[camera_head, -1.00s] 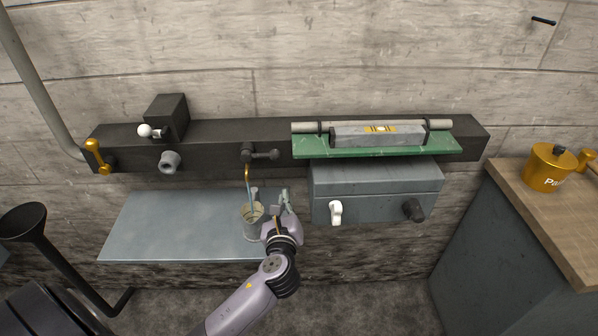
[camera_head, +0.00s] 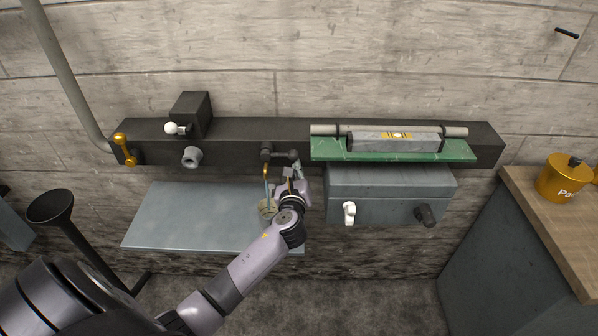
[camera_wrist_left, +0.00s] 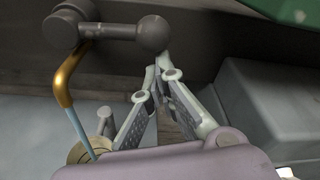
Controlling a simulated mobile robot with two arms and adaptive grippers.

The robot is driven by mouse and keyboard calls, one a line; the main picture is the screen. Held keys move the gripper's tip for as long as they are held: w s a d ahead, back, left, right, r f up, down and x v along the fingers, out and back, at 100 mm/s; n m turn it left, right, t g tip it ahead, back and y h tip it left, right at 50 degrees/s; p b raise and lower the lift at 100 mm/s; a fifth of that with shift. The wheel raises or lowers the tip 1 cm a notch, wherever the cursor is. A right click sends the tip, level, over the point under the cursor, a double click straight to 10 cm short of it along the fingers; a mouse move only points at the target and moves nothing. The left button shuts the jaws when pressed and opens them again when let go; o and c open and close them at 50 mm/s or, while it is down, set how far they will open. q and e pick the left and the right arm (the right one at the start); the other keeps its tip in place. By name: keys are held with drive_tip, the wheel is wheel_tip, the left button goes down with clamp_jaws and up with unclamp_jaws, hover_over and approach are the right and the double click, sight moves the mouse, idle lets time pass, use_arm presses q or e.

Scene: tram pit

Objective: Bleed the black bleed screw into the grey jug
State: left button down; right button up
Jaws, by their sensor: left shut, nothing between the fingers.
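The black bleed screw (camera_head: 266,152) sits on the dark beam, with a short lever to the right ending in a ball. The screw (camera_wrist_left: 66,30) and its ball-ended lever also fill the upper left of the left wrist view. A brass spout (camera_wrist_left: 68,80) bends down from it, and a thin pale-blue stream or tube runs down into the grey jug (camera_head: 267,209). The jug stands below, mostly hidden behind my left arm. My left gripper (camera_head: 296,174) is shut and empty, its tips (camera_wrist_left: 163,68) just below the lever's ball; contact cannot be told. My right gripper is out of view.
A green shelf (camera_head: 390,154) with a spirit level projects right of the screw, above a grey box (camera_head: 390,190) with white and black knobs. A grey-blue plate (camera_head: 185,215) lies below the beam, bare at left. A black funnel (camera_head: 50,206) stands far left.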

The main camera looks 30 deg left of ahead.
use_arm(q)
drive_tip(key=shift+w+f, duration=0.1)
idle(0.3)
drive_tip(key=shift+d+r+n, duration=0.1)
drive_tip(key=shift+r+n, duration=0.2)
drive_tip(key=shift+w+r, duration=0.1)
drive_tip(key=shift+r, duration=0.15)
drive_tip(key=shift+s+a+r+n+t+h+p, duration=0.15)
drive_tip(key=shift+a+r+n+t+p, duration=0.15)
drive_tip(key=shift+r+n, duration=1.25)
drive_tip(key=shift+s+a+r+n+t+h+p, duration=0.1)
drive_tip(key=shift+r+n+t+h+p, duration=0.2)
drive_tip(key=shift+r+n, duration=1.25)
drive_tip(key=shift+s+a+r+n+t+h+p, duration=0.15)
drive_tip(key=shift+r+n+t, duration=0.25)
drive_tip(key=shift+r+n, duration=1.15)
drive_tip(key=shift+f+n, duration=0.5)
drive_tip(key=shift+n, duration=0.05)
drive_tip(key=shift+s, duration=0.1)
